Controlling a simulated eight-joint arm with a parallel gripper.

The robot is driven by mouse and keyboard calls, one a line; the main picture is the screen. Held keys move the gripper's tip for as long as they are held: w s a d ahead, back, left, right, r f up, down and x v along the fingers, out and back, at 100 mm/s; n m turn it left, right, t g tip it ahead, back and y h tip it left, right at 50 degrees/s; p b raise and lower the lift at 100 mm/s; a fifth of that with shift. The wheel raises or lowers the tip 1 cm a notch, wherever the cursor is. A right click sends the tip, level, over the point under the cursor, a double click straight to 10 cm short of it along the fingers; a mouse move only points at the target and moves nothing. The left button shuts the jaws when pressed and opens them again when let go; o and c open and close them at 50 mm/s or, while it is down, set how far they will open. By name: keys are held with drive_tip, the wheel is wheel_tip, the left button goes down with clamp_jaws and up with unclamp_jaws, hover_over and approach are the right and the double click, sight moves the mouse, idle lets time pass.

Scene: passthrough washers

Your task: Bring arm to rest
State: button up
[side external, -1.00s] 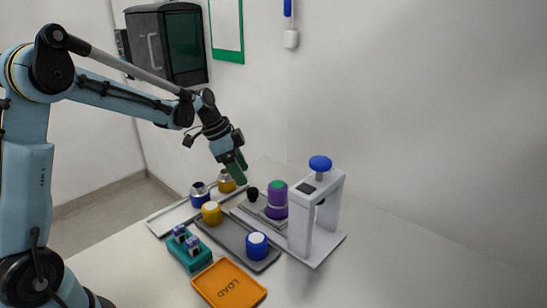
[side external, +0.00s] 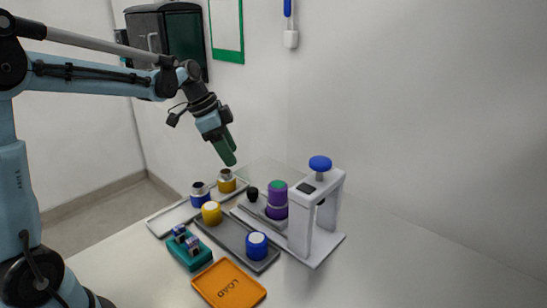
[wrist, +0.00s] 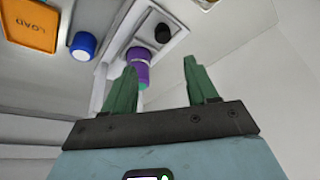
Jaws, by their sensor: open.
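My gripper (side external: 229,158) has green fingers and is raised above the back of the work area in the side view. In the wrist view its two fingers (wrist: 160,88) stand apart with nothing between them. My arm reaches in from the left, well clear of the table. Below the gripper are a blue cylinder with a metal top (side external: 200,197) and a yellow one with a metal top (side external: 227,182) on a light tray (side external: 165,221).
A white press (side external: 301,222) with a blue knob stands at right, beside a purple cylinder (side external: 277,206). A grey tray (side external: 234,236) holds yellow (side external: 211,213) and blue (side external: 256,246) cylinders. A teal block (side external: 189,254) and orange LOAD tray (side external: 229,284) lie in front. The right tabletop is clear.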

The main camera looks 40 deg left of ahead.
drive_tip(key=s+d+n+t+y, duration=0.1)
drive_tip(key=s+d+n+t, duration=0.1)
drive_tip(key=s+d+n, duration=0.2)
drive_tip(key=s+d+f+n+t+y, duration=0.1)
drive_tip(key=s+d+n, duration=0.3)
drive_tip(key=s, duration=0.6)
drive_tip(key=shift+d+f+t+y, duration=0.15)
drive_tip(key=shift+d+t+y, duration=0.25)
drive_tip(key=shift+d, duration=0.45)
